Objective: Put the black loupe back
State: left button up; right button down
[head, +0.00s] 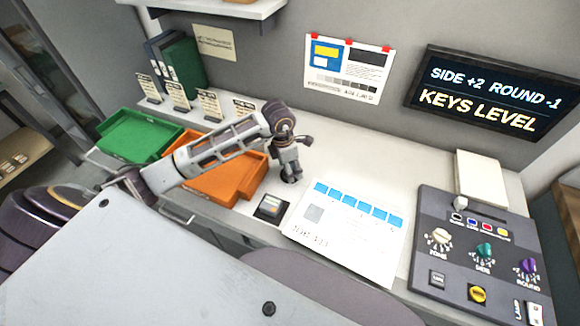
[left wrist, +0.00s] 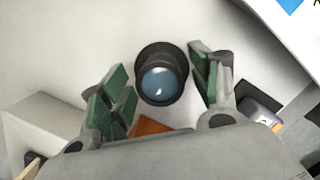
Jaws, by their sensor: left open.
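The black loupe (left wrist: 162,75), a short dark cylinder with a bluish lens, stands on the white worktop between the spread fingers of my left gripper (left wrist: 158,90) in the left wrist view. The green-padded fingers are apart, with a gap visible on each side of the loupe. In the head view my left gripper (head: 289,160) points down at the worktop, right of the orange tray (head: 228,180). There the loupe is mostly hidden; only a dark bit shows under the fingers. My right gripper is not in view.
A green tray (head: 135,135) is at the left. A small black device (head: 271,208) and a white sheet with blue squares (head: 345,230) lie in front and to the right. A control panel (head: 475,255) with knobs is at the right. Small label cards (head: 180,97) stand behind.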

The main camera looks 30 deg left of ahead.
pick_arm(q)
jog(key=shift+r, duration=0.2)
notch_tip(320, 180, up, 12)
jog(key=s+a+b, duration=0.1)
jog(key=b, duration=0.1)
jog(key=shift+s+f, duration=0.15)
dwell(0.3)
jog(key=shift+a, duration=0.1)
dwell(0.4)
dwell(1.0)
